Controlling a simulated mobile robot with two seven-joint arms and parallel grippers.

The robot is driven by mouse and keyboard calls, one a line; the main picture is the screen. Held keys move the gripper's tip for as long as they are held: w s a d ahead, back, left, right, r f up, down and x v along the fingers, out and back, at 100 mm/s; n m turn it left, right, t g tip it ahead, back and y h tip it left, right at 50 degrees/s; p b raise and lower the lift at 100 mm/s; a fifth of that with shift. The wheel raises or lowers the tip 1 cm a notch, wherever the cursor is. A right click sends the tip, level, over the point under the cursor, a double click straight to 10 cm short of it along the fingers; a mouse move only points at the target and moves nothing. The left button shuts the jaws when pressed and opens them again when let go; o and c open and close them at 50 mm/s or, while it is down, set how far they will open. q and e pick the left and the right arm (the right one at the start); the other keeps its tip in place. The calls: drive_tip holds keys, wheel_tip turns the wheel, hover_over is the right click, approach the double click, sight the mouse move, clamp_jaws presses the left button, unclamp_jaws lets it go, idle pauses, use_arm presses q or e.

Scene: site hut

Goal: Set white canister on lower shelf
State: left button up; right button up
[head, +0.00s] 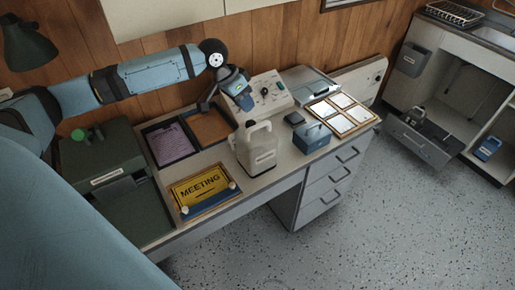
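The white canister (262,157), with a handle on top, stands upright on the desk (288,168) near its front edge. My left gripper (226,104) is above the desk, just behind and to the left of the canister's top. Its fingers look spread, with nothing between them, and it seems apart from the canister. The open cabinet at the right has a lower shelf (504,165), where a small blue container (487,148) stands. My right gripper is not in view.
A yellow MEETING sign (201,188), paper trays (169,146), a blue box (312,138) and a control box (268,93) crowd the desk. A pulled-out drawer (421,143) holding items juts from the cabinet's left side. The speckled floor (385,215) between is clear.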

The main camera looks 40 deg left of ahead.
sight(259, 124)
use_arm(q)
drive_tip(key=x, duration=0.5)
drive_tip(key=shift+w+d+f, duration=0.1)
drive_tip(key=shift+w+f, duration=0.05)
drive_tip(key=shift+f, duration=0.15)
drive_tip(key=x, duration=0.5)
drive_tip(key=shift+d, duration=0.15)
clamp_jaws()
